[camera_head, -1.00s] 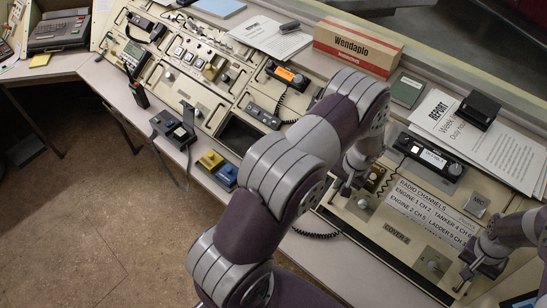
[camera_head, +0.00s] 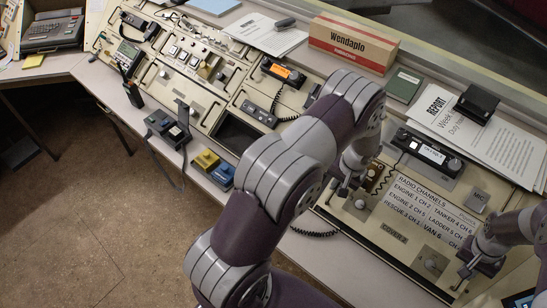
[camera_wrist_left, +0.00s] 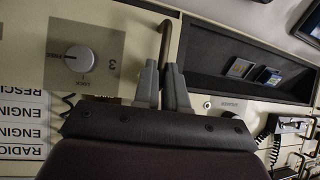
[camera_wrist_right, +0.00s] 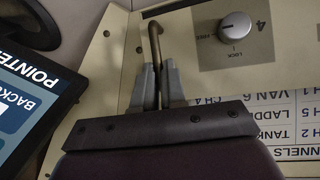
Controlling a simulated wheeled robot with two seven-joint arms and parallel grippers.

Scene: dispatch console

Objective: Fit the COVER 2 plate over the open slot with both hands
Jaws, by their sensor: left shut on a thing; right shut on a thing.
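The beige COVER 2 plate (camera_head: 395,246) is held between my two arms at the right of the head view. It has a knob near each end: knob 3 (camera_wrist_left: 79,58) in the left wrist view and knob 4 (camera_wrist_right: 235,26) in the right. My left gripper (camera_head: 346,184) is shut on the bent handle (camera_wrist_left: 164,40) at its left end. My right gripper (camera_head: 470,269) is shut on the handle (camera_wrist_right: 155,42) at its right end. The open slot (camera_head: 236,134) is a dark recess left of my left arm; small items lie inside it in the left wrist view.
The radio channels list (camera_head: 428,207) lies just behind the plate, beside a radio unit (camera_head: 427,150). Blue and yellow items (camera_head: 207,160) and a strapped dark device (camera_head: 168,130) sit along the front edge. A tablet (camera_wrist_right: 35,100) is near my right gripper.

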